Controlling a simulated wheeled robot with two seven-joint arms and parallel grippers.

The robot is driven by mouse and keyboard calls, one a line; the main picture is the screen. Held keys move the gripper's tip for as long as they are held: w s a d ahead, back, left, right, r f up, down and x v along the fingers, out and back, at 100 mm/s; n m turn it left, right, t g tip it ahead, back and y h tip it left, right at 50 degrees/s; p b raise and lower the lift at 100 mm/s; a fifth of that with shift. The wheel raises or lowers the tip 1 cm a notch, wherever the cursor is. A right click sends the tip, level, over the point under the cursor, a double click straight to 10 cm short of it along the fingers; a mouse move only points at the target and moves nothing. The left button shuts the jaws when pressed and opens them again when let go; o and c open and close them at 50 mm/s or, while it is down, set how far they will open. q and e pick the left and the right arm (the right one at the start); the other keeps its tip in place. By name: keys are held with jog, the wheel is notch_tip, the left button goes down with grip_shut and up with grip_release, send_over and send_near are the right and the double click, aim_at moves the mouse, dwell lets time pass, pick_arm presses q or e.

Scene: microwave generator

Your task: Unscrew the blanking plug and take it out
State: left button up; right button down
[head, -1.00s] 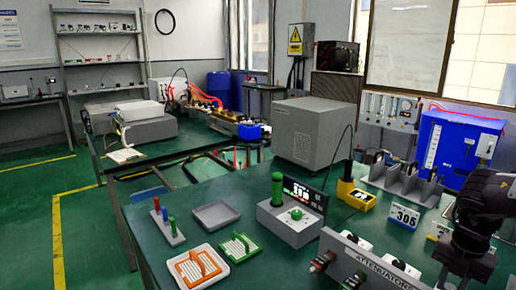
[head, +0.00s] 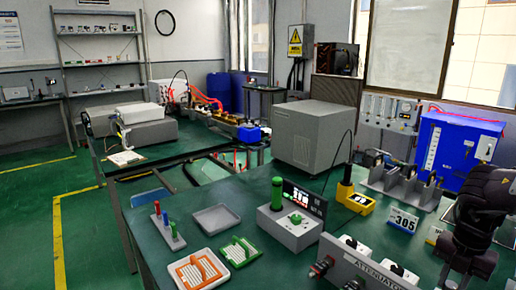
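I cannot make out for certain which part is the blanking plug. Dark round knobs (head: 321,267) show on the front of the grey panel marked ATTENUATORS (head: 370,258) at the bottom right. My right arm comes in at the right edge and hangs over the table beside this panel. Its dark lower end, with my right gripper (head: 468,272), is at the bottom right. The fingers cannot be told apart there, and no held thing shows. My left gripper is not in view.
A grey box with a green cylinder (head: 277,192) and green knob (head: 296,219) stands mid-table.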

jog(key=shift+r+p, duration=1.05)
jog(key=shift+r, duration=0.6)
